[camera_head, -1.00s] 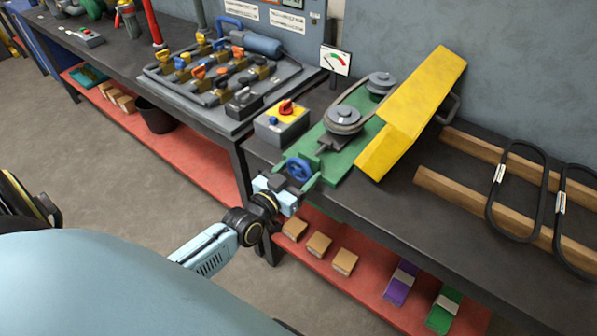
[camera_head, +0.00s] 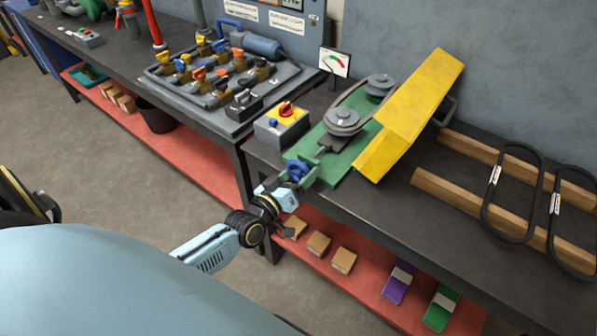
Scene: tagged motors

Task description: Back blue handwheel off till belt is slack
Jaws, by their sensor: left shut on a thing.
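The blue handwheel (camera_head: 298,171) is at the front end of the green base plate (camera_head: 350,158), near the bench's front edge. My left gripper (camera_head: 291,182) is shut on the handwheel and partly covers it. A dark belt (camera_head: 352,98) runs around two grey pulleys, the near one (camera_head: 343,121) and the far one (camera_head: 380,83). I cannot tell from this view how tight the belt is. A gauge with a red and green scale (camera_head: 335,62) stands behind the belt. My right gripper is not in view.
A yellow guard (camera_head: 412,115) stands tilted open right of the pulleys. A control box with a red switch (camera_head: 281,122) sits left of the plate. Two spare belts (camera_head: 512,195) lie across wooden bars at the right. A valve board (camera_head: 218,80) is on the left bench.

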